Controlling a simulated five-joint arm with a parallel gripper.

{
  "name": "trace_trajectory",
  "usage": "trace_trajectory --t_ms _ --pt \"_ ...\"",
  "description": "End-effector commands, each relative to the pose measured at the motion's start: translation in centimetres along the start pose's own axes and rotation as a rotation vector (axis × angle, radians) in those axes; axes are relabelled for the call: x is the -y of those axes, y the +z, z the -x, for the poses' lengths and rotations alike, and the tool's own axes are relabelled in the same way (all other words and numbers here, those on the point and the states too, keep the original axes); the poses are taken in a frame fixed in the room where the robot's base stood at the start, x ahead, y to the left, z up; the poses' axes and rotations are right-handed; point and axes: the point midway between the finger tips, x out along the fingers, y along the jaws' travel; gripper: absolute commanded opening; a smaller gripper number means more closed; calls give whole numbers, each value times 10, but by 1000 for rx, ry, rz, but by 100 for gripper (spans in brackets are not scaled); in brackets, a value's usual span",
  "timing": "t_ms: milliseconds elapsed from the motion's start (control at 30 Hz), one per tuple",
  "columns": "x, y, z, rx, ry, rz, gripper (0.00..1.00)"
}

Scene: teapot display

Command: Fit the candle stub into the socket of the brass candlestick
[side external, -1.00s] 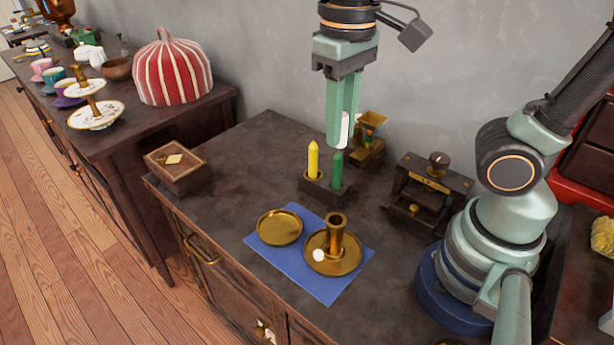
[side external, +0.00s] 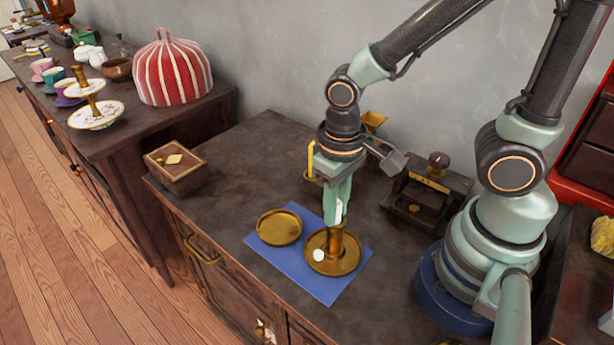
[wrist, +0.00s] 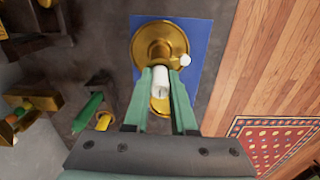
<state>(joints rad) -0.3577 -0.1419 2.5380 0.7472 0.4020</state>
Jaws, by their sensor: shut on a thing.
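The white candle stub (wrist: 161,84) is held between the two fingers of my gripper (wrist: 165,75), which is shut on it. In the side view, my gripper (side external: 337,216) points down over the brass candlestick (side external: 345,262), and a little of the white stub (side external: 339,210) shows between the fingers. The stub looks upright, close to the top of the socket; I cannot tell whether its lower end touches or has entered it. The candlestick's round pan (wrist: 146,46) shows beyond the stub in the wrist view. A white round piece (side external: 319,255) is on the pan.
The candlestick and a shallow brass dish (side external: 279,227) rest on a blue cloth (side external: 321,290). A yellow candle (side external: 310,158) stands behind my gripper; a green candle (wrist: 86,113) shows in the wrist view. A wooden box (side external: 176,167) is left, a dark wooden device (side external: 428,190) right.

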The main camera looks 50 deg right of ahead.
Motion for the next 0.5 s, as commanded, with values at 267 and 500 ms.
trace_trajectory --t_ms 267,500 --pt "-1 3 -32 12 5 0 0" --pt "-1 2 -38 7 3 0 0"
